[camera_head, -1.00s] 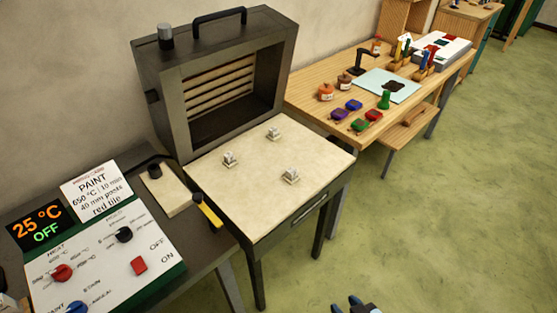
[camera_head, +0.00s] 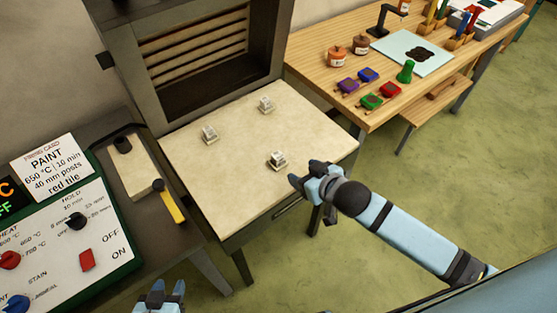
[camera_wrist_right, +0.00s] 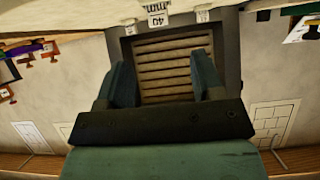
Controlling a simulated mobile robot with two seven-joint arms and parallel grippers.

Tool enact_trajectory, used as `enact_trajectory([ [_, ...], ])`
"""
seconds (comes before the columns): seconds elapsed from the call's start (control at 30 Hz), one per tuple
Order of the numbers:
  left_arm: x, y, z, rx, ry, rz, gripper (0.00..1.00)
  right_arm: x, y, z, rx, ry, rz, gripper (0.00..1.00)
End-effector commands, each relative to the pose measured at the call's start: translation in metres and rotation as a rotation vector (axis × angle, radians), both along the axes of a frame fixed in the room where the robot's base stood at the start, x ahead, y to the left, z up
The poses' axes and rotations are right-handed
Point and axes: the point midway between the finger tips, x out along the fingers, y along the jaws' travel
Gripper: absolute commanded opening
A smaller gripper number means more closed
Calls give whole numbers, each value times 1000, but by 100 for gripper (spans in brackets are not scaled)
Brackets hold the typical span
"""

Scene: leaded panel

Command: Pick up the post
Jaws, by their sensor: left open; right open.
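Three small pale posts stand on the cream kiln shelf (camera_head: 235,185): the near post (camera_head: 278,160), the left post (camera_head: 209,135) and the back post (camera_head: 265,105). My right gripper (camera_head: 306,173) is open and empty, just right of the near post and apart from it. In the right wrist view its open fingers (camera_wrist_right: 163,80) point toward the kiln's ribbed interior. A post marked "40 mm" (camera_wrist_right: 158,17) shows at the top of that view. My left gripper (camera_head: 161,292) is open at the bottom edge of the head view, far from the posts.
The open kiln (camera_head: 205,80) stands behind the shelf. A control panel (camera_head: 75,240) with a firing card (camera_head: 50,165) is at left, beside a yellow-handled tool (camera_head: 170,202). A wooden table (camera_head: 325,80) with paint pots and coloured blocks stands at back right.

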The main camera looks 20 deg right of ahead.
Motion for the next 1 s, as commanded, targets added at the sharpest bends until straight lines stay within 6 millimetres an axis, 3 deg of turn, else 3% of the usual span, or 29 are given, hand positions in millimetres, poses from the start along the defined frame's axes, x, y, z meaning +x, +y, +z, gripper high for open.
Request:
enact_trajectory([
  [0.1, 0, 1, 3, 2, -3, 0, 42, 22, 8, -11, 1, -1, -1, 62],
  [0.3, 1, 4, 5, 7, -4, 1, 42, 48, 17, -26, 1, -1, 0, 62],
  [0.47, 1, 5, 5, 7, -4, 2, 42, 56, 20, -30, 1, 0, 0, 62],
  [0.8, 0, 3, 11, 6, -1, 1, 42, 96, 32, -46, 0, -1, 0, 62],
  [1.0, 0, 3, 11, 5, 0, 0, 42, 100, 33, -50, 0, 0, 0, 62],
])
